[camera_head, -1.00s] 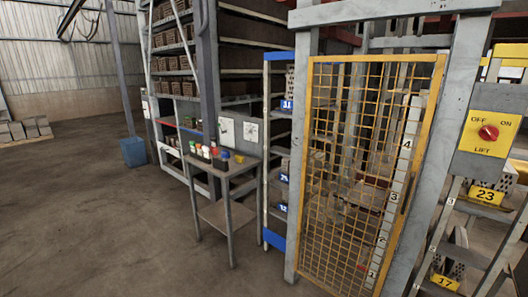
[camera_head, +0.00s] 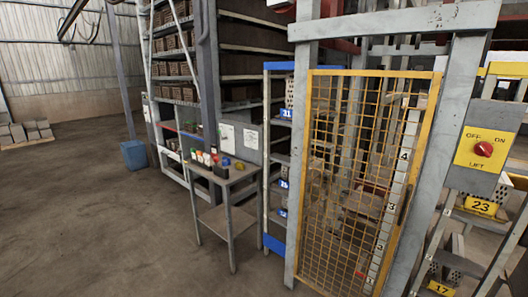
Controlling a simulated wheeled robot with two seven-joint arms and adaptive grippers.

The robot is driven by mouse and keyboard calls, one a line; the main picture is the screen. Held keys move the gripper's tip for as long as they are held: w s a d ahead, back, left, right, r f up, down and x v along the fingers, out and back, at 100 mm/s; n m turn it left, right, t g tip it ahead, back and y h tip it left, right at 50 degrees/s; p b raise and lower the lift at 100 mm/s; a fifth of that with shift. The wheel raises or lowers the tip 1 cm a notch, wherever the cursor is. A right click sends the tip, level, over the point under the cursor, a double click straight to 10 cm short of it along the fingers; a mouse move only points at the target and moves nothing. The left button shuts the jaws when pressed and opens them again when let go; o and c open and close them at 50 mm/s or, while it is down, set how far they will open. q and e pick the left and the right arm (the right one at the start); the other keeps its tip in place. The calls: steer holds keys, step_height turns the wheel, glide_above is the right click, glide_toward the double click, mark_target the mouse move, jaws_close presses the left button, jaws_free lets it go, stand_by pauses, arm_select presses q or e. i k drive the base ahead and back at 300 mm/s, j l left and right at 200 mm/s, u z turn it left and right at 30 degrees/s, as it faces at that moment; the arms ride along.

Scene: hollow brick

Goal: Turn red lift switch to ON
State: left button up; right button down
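The red lift switch (camera_head: 483,149) is a round red knob on a yellow plate (camera_head: 468,158) marked OFF at the left, ON at the right and LIFT below. The plate sits on a grey box fixed to the grey post at the right of the head view. The knob is too small for me to tell for sure which way it points. Neither of my grippers shows in the head view.
A yellow mesh gate (camera_head: 350,180) in a grey frame stands left of the switch. A small metal table (camera_head: 226,176) with colored items and a blue-edged rack stand further left. A blue bin (camera_head: 133,154) is behind. The concrete floor (camera_head: 90,220) at left is clear.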

mark_target(482, 148)
steer(key=z, duration=1.55)
